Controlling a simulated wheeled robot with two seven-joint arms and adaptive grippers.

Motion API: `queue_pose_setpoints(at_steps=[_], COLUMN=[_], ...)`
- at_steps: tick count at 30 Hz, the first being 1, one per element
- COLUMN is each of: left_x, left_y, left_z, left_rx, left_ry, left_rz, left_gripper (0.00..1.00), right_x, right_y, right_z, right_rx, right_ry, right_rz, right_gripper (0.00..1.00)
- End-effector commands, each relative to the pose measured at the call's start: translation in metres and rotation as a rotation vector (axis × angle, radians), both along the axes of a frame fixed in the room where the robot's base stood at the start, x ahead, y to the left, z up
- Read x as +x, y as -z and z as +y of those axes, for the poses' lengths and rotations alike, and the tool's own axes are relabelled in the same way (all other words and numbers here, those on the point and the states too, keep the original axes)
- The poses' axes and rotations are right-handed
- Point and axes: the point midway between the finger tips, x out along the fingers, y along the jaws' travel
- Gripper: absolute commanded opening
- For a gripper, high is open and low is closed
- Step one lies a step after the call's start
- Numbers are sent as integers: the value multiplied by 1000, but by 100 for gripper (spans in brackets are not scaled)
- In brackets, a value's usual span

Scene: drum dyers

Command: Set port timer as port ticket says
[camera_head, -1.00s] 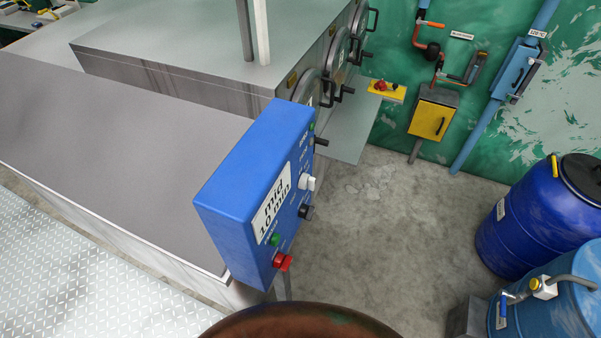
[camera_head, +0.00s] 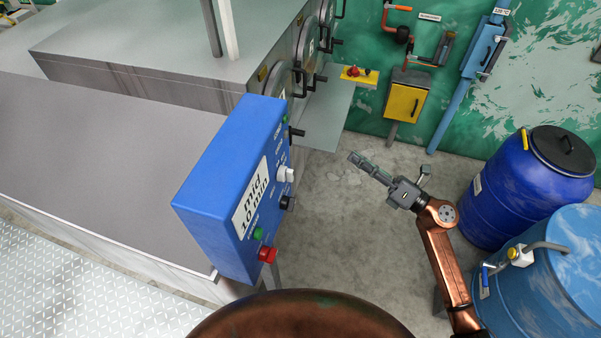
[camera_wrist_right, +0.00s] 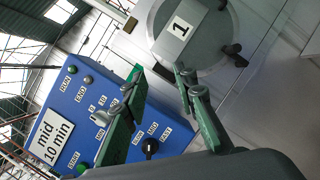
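The blue timer box (camera_head: 225,190) stands at the end of the grey machine. Its white ticket (camera_head: 252,197) reads "mid 10 min"; the ticket also shows in the right wrist view (camera_wrist_right: 51,137). The box has a white knob (camera_head: 286,174), a black knob (camera_head: 288,203), a green button (camera_head: 258,233) and a red button (camera_head: 267,254). In the right wrist view the black knob (camera_wrist_right: 150,147) sits by SLOW, MID and FAST; a finger partly covers the minutes dial, whose setting I cannot read. My right gripper (camera_head: 356,160) is open and empty, right of the box, apart from it; its fingers show in the wrist view (camera_wrist_right: 160,76).
A round drum door (camera_wrist_right: 185,32) marked 1 is beyond the fingers. Blue barrels (camera_head: 515,190) stand at the right. A yellow box (camera_head: 405,102) and pipes are on the green wall. The floor (camera_head: 340,240) between the timer box and barrels is clear.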

Motion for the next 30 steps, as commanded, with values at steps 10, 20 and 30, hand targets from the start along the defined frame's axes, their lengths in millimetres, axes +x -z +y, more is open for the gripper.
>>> queue_pose_setpoints(at_steps=[10,20,30], left_x=[0,2,2], left_y=[-3,-18,-26], left_z=[0,0,1], left_rx=[0,1,0], left_ry=[-1,-1,-1], left_rz=[0,-3,-4], left_gripper=[40,40,40], right_x=[-123,-114,-103], right_y=[-75,-78,-76], right_z=[89,131,162], right_rx=[-512,-525,-525], right_ry=[-216,-223,-220], right_rz=[-576,-593,-590], right_gripper=[26,26,26])
